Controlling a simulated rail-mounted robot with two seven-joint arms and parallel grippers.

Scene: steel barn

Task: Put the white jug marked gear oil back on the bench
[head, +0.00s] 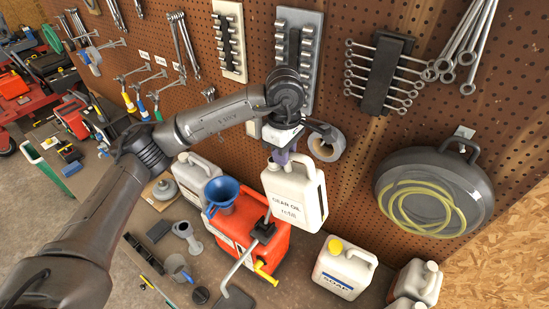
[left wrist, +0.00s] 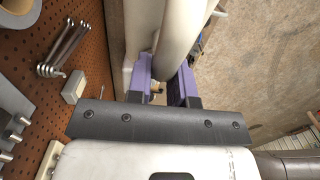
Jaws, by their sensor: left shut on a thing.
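The white jug marked gear oil (head: 294,195) is upright in the head view, close to the pegboard and behind the red can. My left gripper (head: 284,156) is above it, shut on its top part near the cap and handle. The left wrist view shows the purple fingers (left wrist: 163,86) at the jug's white body (left wrist: 146,22). Whether the jug's base touches the bench (head: 302,289) is hard to tell. The red can hides part of the bench near it. My right gripper is not in view.
A red can (head: 272,254) with a blue funnel (head: 222,193) stands in front of the jug. A white soap jug (head: 343,270) stands to the right, with another white jug (head: 418,280) beyond. A grey-white jug (head: 200,176) stands left. The pegboard (head: 345,115) rises close behind.

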